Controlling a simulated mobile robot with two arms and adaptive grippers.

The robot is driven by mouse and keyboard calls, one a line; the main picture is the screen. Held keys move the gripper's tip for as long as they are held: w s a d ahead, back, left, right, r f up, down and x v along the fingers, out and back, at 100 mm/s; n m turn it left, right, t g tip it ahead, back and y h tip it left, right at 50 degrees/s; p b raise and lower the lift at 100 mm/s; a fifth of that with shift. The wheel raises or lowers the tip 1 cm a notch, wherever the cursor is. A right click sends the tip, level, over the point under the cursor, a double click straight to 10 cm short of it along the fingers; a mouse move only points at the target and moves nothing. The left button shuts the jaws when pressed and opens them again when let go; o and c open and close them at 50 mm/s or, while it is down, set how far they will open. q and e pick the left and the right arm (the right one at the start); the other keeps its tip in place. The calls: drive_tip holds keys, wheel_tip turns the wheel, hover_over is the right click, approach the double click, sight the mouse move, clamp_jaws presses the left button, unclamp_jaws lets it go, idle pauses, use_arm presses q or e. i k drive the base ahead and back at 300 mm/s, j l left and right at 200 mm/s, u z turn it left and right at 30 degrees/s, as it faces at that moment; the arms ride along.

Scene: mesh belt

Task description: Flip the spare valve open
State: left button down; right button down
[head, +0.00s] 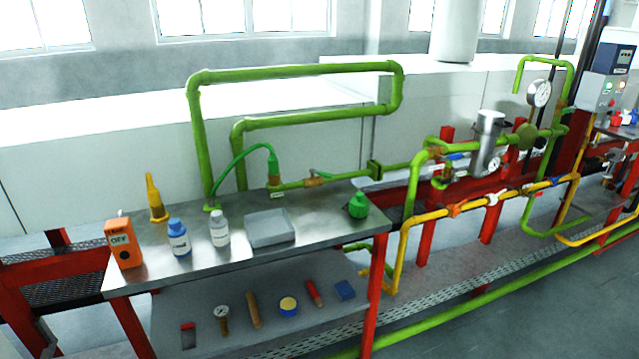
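Several valve-like fittings show on the pipes to the right of the bench. A blue handle (457,156) sits on the upper green line. A white handle (492,198), an orange handle (455,210) and a blue piece (557,181) sit along the yellow pipe (430,216). White tags hang by some fittings, but they are too small to read, so I cannot tell which one is the spare valve. Whether each handle stands open or closed is too small to tell. Neither of my grippers is in view.
A steel bench (180,268) holds an orange box (123,243), bottles, a grey tray (269,228) and a green knobbed object (358,206). Loose tools lie on its lower shelf (200,306). Red posts and a low green pipe (480,293) edge the clear floor at lower right.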

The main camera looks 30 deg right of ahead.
sight(313, 170)
drive_tip(key=i+l+z, duration=0.1)
drive_tip(key=l+z, duration=0.15)
drive_tip(key=l, duration=0.2)
drive_tip(key=i+l+z, duration=0.1)
drive_tip(key=l+z, duration=0.15)
drive_tip(key=l, duration=0.15)
drive_tip(key=i+l+z, duration=0.2)
drive_tip(key=l, duration=0.2)
drive_tip(key=i+l+z, duration=0.25)
drive_tip(key=k+l, duration=0.1)
